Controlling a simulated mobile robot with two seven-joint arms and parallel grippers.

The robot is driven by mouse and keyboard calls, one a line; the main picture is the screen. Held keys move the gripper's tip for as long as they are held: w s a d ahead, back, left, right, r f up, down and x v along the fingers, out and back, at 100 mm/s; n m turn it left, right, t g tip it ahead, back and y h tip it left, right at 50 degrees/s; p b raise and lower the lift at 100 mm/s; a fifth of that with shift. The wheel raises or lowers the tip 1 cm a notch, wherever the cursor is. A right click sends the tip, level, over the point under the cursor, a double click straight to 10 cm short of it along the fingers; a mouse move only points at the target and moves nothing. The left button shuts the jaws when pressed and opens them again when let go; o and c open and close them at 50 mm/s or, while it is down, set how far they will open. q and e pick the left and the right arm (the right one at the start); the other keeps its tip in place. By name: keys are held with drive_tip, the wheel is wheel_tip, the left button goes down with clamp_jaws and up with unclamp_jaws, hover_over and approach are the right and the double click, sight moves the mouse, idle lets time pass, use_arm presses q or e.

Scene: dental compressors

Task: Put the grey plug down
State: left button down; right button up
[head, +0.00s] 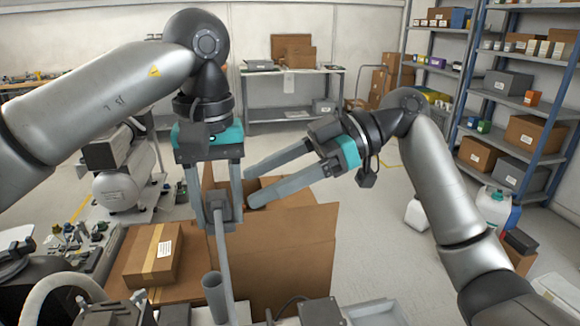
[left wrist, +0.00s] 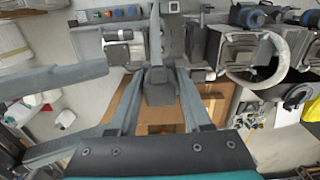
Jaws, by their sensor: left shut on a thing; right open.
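The grey plug (head: 217,208) is between the fingertips of my left gripper (head: 212,222), which is shut on it and points down. A grey cable or hose runs down from the plug toward the cluttered bench at the bottom. In the left wrist view the plug (left wrist: 160,90) sits between the two fingers, with its grey lead rising toward the top of the picture. My right gripper (head: 250,185) is open and empty, just right of the left one, its fingers pointing left. Where the lead ends is hard to make out.
An open cardboard box (head: 290,255) stands behind and below my grippers. A taped carton (head: 153,255) is at its left. An upright grey tube (head: 213,295) and machine parts crowd the front. A compressor (head: 115,188) stands at left, shelves (head: 515,100) at right. Floor at right is partly clear.

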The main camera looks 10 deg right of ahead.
sight(216, 204)
drive_tip(key=x, duration=0.7)
drive_tip(key=shift+a+f, duration=0.15)
drive_tip(key=shift+a, duration=0.2)
use_arm(q)
drive_tip(key=shift+w, duration=0.1)
use_arm(e)
clamp_jaws()
use_arm(q)
drive_tip(key=shift+c, duration=1.3)
unclamp_jaws()
